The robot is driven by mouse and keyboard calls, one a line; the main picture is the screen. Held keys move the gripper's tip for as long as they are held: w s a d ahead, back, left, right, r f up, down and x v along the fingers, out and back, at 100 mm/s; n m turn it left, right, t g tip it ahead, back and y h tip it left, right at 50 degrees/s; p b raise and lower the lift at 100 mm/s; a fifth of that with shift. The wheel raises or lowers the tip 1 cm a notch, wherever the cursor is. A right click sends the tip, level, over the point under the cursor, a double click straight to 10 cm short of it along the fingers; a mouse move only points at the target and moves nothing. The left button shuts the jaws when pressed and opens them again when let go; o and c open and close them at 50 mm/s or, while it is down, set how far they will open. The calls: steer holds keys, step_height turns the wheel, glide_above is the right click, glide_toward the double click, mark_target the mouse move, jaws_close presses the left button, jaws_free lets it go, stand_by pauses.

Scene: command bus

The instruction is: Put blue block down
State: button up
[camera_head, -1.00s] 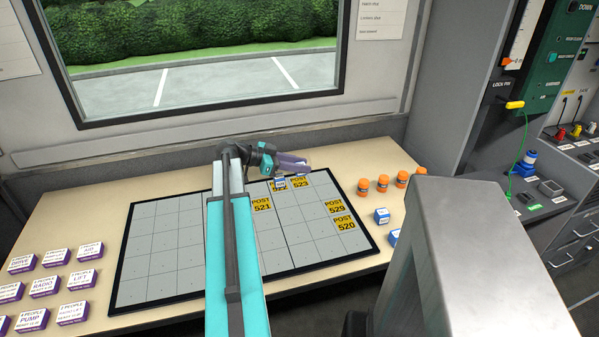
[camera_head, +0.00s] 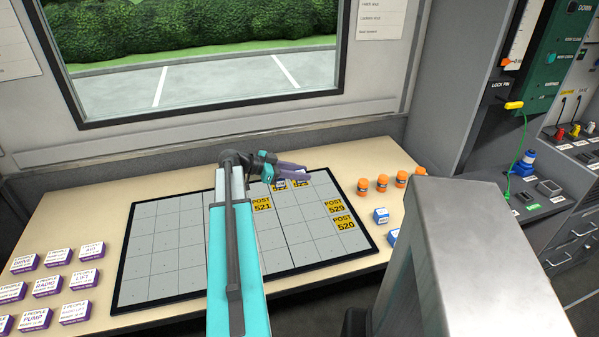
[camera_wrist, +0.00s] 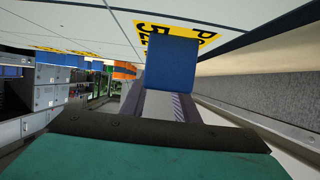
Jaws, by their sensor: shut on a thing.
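My gripper (camera_head: 291,171) is low over the far part of the gridded board (camera_head: 170,240), close to the yellow POST tiles there. In the wrist view a blue block (camera_wrist: 172,63) sits at the ends of the fingers, and my gripper (camera_wrist: 168,100) is shut on it. The block is against or very near a yellow POST tile (camera_wrist: 205,36); I cannot tell whether it touches. In the head view the fingers largely hide the held block.
Yellow tiles for POST 521 (camera_head: 261,204), POST 529 (camera_head: 334,207) and POST 520 (camera_head: 344,222) lie on the board. White and purple blocks (camera_head: 47,286) stand at the left.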

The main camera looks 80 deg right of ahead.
steer(key=shift+f, duration=0.2)
steer(key=o, duration=1)
steer(key=shift+r, duration=0.1)
steer(key=shift+r, duration=0.1)
steer(key=b+v, duration=0.2)
steer(key=v, duration=1)
steer(key=shift+a, duration=0.1)
steer(key=shift+w, duration=0.1)
